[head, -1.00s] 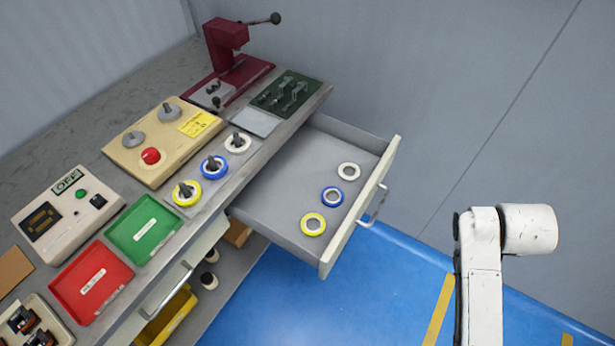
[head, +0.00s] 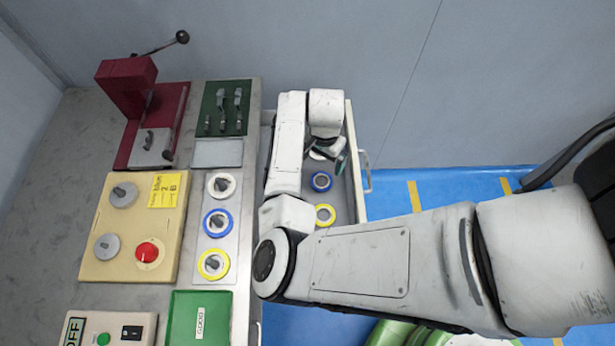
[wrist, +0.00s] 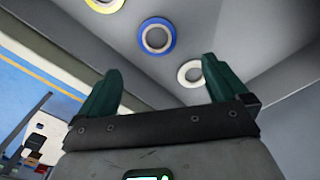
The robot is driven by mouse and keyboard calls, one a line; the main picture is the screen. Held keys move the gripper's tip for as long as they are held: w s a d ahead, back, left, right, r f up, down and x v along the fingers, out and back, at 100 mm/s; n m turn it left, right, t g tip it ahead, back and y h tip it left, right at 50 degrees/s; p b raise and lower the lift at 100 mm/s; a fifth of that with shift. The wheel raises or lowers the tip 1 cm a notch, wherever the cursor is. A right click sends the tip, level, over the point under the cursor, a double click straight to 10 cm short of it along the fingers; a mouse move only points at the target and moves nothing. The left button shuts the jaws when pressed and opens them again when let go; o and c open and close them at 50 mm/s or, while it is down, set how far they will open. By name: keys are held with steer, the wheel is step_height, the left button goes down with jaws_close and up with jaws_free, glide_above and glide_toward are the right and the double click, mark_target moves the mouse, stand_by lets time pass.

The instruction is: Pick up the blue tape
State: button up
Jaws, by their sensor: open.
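A blue tape roll (head: 321,181) lies flat in the open drawer (head: 349,150), between a yellow roll and a white roll. In the wrist view the blue tape (wrist: 145,36) lies beyond my gripper (wrist: 156,84), whose two dark green fingers are spread with nothing between them. In the head view my gripper (head: 340,160) is over the far part of the drawer, close to the blue tape and partly over the white roll. A second blue roll (head: 217,235) sits on a peg on the bench. My arm hides much of the drawer's left side.
A yellow roll (head: 325,214) and a white roll (wrist: 190,73) share the drawer. The drawer walls stand close around my gripper.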

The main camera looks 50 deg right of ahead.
glide_above(321, 182)
steer(key=f, duration=0.5)
steer(key=shift+w+f, duration=0.15)
steer(key=shift+w, duration=0.05)
steer(key=shift+s+f, duration=0.15)
steer(key=shift+f, duration=1.25)
steer(key=shift+s+f, duration=0.1)
steer(key=shift+f, duration=1.25)
steer(key=shift+c, duration=0.3)
steer(key=c, duration=1)
steer(key=shift+r, duration=0.1)
steer(key=shift+c, duration=0.2)
